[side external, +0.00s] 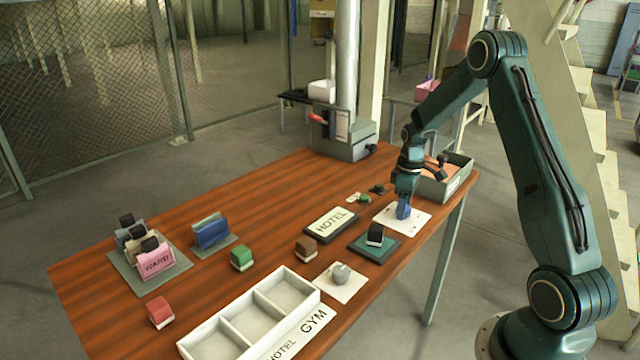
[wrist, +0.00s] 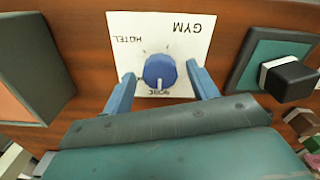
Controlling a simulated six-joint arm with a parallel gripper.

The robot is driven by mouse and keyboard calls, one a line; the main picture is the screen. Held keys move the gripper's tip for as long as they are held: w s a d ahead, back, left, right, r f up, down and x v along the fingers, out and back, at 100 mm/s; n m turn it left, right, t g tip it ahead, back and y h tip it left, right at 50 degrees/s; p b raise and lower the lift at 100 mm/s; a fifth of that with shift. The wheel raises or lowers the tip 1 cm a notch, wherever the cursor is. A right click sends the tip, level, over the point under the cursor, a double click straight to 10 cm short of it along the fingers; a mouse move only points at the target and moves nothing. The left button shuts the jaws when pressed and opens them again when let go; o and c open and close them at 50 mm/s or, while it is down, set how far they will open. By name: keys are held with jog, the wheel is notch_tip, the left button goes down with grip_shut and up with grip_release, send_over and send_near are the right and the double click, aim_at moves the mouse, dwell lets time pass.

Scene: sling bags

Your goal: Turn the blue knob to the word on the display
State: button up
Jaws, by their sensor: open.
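The blue knob (wrist: 160,71) sits on a white square plate (wrist: 178,30), also seen in the side view (side external: 415,222). The plate reads GYM at upper right and HOTEL at upper left in the wrist view; a third word at the bottom is partly hidden and unclear. The knob's pale mark points down toward that third word. The display (side external: 331,223) is a dark-framed panel reading HOTEL. My gripper (wrist: 160,73) is open, its blue fingers on either side of the knob with gaps showing.
A green pad with a black block (side external: 375,234) lies close beside the plate. A grey tray (side external: 446,180) stands behind. A grey knob (side external: 341,273) sits on another white plate. A white divided tray (side external: 250,318), coloured blocks and sling bags (side external: 155,260) fill the left.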

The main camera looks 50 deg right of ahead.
jog(key=shift+f, duration=0.2)
jog(key=c, duration=1)
